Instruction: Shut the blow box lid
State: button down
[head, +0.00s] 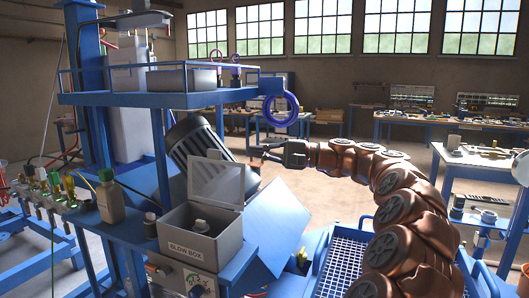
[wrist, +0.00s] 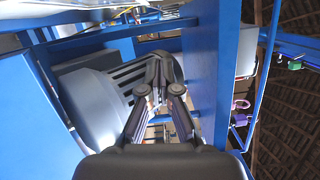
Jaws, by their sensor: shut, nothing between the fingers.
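The blow box (head: 200,240) is a grey box with a "BLOW BOX" label, standing on the blue machine's shelf in the head view. Its lid (head: 216,181) is open and stands up from the back edge.
A dark ribbed motor (head: 192,145) sits behind the lid and shows beside my fingers in the wrist view (wrist: 95,100). A blue shelf (head: 160,97) with a purple ring (head: 281,109) is above. A bottle (head: 110,198) stands left of the box. A blue slanted panel (head: 275,222) is on the right.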

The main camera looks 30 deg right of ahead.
aim_at(217, 153)
jog(key=w+a, duration=0.1)
jog(key=a, duration=0.7)
jog(key=shift+w+r+p, duration=0.3)
jog(key=shift+w+p, duration=0.1)
jog(key=shift+s+a+n+b, duration=0.45)
jog(key=shift+a+n+b, duration=0.2)
jog(key=shift+b, duration=0.45)
jog(key=s+a+f+n+h+b, duration=0.2)
jog(key=s+a+f+n+b, duration=0.2)
jog(key=b, duration=0.9)
jog(key=s+a+f+n+h+b, duration=0.3)
jog(key=s+a+f+n+b, duration=0.2)
jog(key=b, duration=0.9)
jog(key=a+f+n, duration=0.2)
jog(key=a+n, duration=0.2)
jog(key=n, duration=0.2)
jog(key=shift+a, duration=0.2)
jog(key=shift+f+n, duration=0.1)
jog(key=shift+n, duration=0.15)
